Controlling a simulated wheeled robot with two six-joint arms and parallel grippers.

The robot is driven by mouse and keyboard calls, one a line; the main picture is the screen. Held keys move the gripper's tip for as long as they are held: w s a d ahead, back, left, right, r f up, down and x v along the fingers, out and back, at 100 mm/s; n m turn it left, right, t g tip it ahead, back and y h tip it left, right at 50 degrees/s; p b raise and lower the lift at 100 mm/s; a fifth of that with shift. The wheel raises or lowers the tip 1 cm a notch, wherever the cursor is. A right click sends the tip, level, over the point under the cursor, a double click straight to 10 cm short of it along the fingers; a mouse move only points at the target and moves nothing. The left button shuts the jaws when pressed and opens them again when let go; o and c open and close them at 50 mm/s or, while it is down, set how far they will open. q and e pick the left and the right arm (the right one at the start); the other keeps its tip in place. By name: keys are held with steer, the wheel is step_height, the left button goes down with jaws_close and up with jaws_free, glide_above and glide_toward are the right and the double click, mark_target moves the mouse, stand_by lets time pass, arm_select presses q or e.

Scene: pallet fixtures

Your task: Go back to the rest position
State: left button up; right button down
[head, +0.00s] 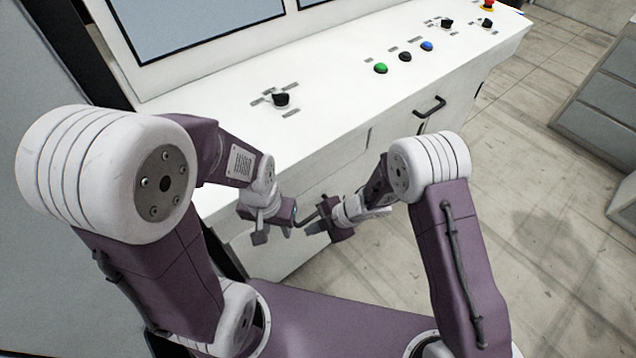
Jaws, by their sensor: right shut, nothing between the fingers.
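My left gripper (272,236) hangs in front of the white console's (345,105) front face, at the lower middle of the head view. Its fingers are small and partly hidden, so I cannot tell if they are open or shut. My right gripper (316,229) is close to its right, shut and empty. Both arms are bent, with their forearms reaching in toward each other. A dark handle (306,218) shows between the two grippers. I cannot tell whether either gripper touches it.
The console top carries a black knob (281,99), a green button (381,68), a blue button (427,46) and a red button (488,5). Another dark handle (429,106) is on the console front. Grey drawers (603,85) stand at the right. Floor (545,215) is clear between.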

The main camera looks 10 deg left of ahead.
steer(key=w+d+r+m+t, duration=0.2)
steer(key=w+d+r+t, duration=0.25)
steer(key=w+r, duration=0.5)
steer(key=w+d+r+m+t+h, duration=0.35)
steer(key=d+r+m, duration=0.5)
steer(key=d, duration=0.45)
steer(key=s+d+m+g+h, duration=0.1)
steer(key=s+d+m+h, duration=0.3)
steer(key=s+d+m, duration=0.5)
steer(key=s+d+f+m+g, duration=0.1)
steer(key=s+f+m+g, duration=0.1)
steer(key=s+m, duration=0.2)
steer(key=s+d+f+m+g, duration=0.1)
steer(key=s+f+m+g, duration=0.1)
steer(key=s, duration=0.6)
steer(key=shift+s+d+f+m+g, duration=0.2)
steer(key=shift+d+m+g, duration=0.1)
steer(key=shift+m+g, duration=0.65)
